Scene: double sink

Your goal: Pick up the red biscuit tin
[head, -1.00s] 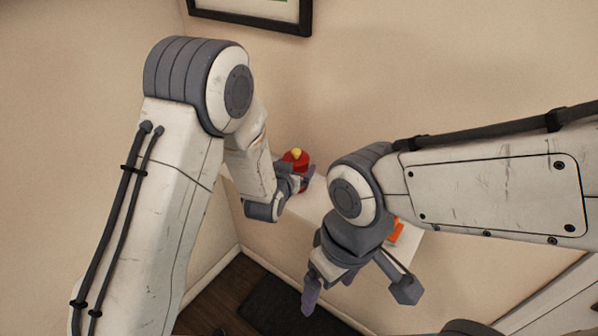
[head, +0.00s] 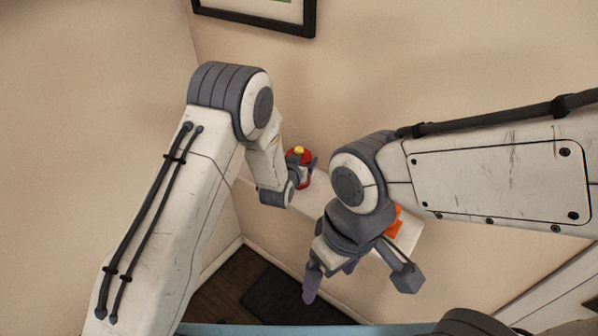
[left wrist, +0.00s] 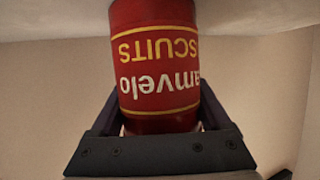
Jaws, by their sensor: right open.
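The red biscuit tin (head: 306,157) stands on a white ledge, with a yellow piece on its top. In the left wrist view the tin (left wrist: 155,60) fills the middle, with its yellow and white lettering upside down. My left gripper (head: 304,173) is at the tin, with one finger on each side of it. The fingers lie close along its sides, but I cannot tell whether they press on it. My right gripper (head: 358,290) is open and empty, well to the right of the tin and nearer to me.
The white ledge (head: 325,200) runs along the wall. An orange object (head: 393,222) on it is partly hidden by my right arm. A dark mat (head: 285,295) lies on the floor, and a picture frame (head: 265,22) hangs above.

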